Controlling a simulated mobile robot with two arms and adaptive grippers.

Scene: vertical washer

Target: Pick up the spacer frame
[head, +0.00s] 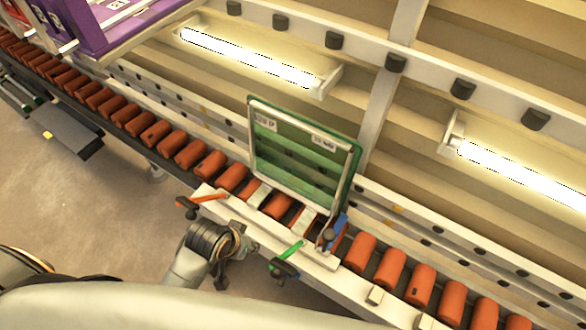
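The spacer frame (251,137) appears as a thin pale rectangular outline on a green-edged glass pane (352,160), which stands tilted on the roller line in the middle of the head view. Two small white labels sit near its top corners. I cannot tell whether the frame touches the glass. An arm end with black cables, which looks like my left gripper (229,262), is in front of the conveyor, below and left of the pane and apart from it. Its fingers are too unclear to tell open from shut. My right gripper is not in view.
Orange rollers (189,153) run diagonally from upper left to lower right. A white rail (265,230) edges them, with an orange-handled fitting (188,207) and a green-handled one (284,266). A blue part (338,228) is beside the pane's lower right. Lit tubes (245,57) are behind.

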